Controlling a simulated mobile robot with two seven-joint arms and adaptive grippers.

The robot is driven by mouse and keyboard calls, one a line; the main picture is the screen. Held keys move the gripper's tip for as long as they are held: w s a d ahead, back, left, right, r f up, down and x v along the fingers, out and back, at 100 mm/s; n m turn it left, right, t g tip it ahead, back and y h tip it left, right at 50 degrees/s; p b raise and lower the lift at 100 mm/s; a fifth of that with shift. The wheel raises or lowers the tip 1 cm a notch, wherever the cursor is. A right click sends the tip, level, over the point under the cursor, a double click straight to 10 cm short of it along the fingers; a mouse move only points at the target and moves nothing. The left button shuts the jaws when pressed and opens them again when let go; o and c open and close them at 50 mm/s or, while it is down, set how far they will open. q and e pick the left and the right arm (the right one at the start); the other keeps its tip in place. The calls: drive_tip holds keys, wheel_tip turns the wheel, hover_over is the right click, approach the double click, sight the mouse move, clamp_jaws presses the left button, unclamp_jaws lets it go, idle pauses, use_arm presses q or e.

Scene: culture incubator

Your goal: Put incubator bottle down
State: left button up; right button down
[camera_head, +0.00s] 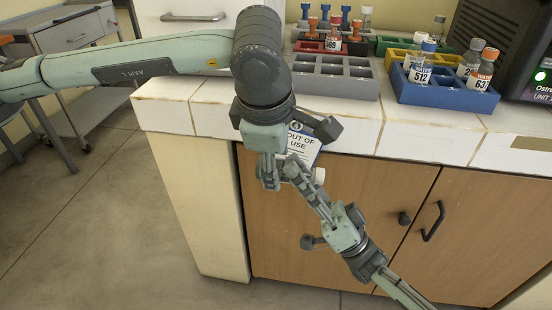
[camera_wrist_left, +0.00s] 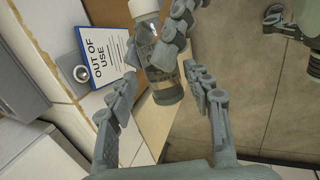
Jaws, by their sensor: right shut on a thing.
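The incubator bottle (camera_wrist_left: 167,92) is clear with a pale cap and a printed label, and shows best in the left wrist view. My right gripper (camera_head: 297,170) is shut on it, with a finger lying across the bottle's side in the left wrist view. My left gripper (camera_head: 269,182) is open. Its fingers show in the left wrist view (camera_wrist_left: 161,68), on either side of the bottle's lower part, with a gap visible on the right. In the head view the grippers meet in front of the cabinet and mostly hide the bottle.
An OUT OF USE sign (camera_head: 303,146) hangs at the counter's front edge. On the white tiled counter (camera_head: 420,118) stand a grey empty rack (camera_head: 335,85), a blue rack with bottles (camera_head: 445,97), and other coloured racks. A dark device (camera_head: 510,40) is at right.

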use_arm(q)
drive_tip(key=c, duration=0.9)
use_arm(e)
drive_tip(key=shift+s, duration=0.1)
drive_tip(key=c, duration=1)
unclamp_jaws()
